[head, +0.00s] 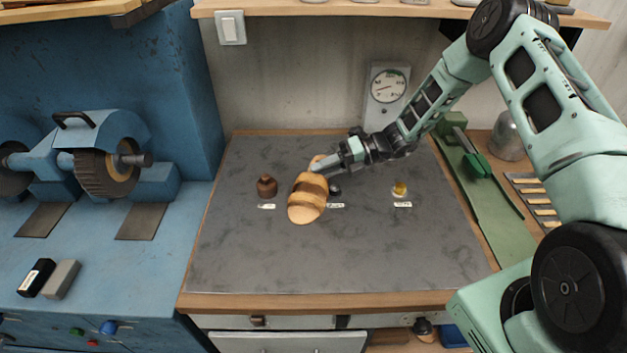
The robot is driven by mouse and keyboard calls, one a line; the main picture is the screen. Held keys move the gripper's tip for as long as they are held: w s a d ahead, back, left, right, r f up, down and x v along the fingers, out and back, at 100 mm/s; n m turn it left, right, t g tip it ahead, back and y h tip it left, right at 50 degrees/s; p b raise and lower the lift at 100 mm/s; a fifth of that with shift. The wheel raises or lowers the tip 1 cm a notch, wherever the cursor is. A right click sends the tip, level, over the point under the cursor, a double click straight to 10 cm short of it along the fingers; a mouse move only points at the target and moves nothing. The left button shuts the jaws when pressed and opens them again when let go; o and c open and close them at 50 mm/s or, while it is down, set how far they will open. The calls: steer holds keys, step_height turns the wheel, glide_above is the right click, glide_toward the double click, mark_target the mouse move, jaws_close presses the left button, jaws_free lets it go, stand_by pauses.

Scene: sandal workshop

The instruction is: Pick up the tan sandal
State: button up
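The tan sandal (301,213) shows near the middle of the dark grey bench mat, with brown straps across its sole. Its rounded end points toward the front of the bench and its other end points to the back. My gripper (320,168) comes in from the right, with its fingers at the back end of the sandal. The fingers overlap the sandal in this view. I cannot tell whether they are closed on it or whether the sandal is off the mat.
A small brown pot (266,187) stands left of the sandal. A dark object (335,191) sits close on its right, and a small yellow-topped jar (400,189) farther right. The front of the mat (340,260) is clear. A blue grinding machine (105,150) stands left.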

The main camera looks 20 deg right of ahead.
mark_target(317, 190)
steer(key=shift+x, duration=0.95)
jaws_close()
steer(key=shift+r, duration=0.15)
step_height(317, 190, up, 10)
steer(key=b, duration=0.2)
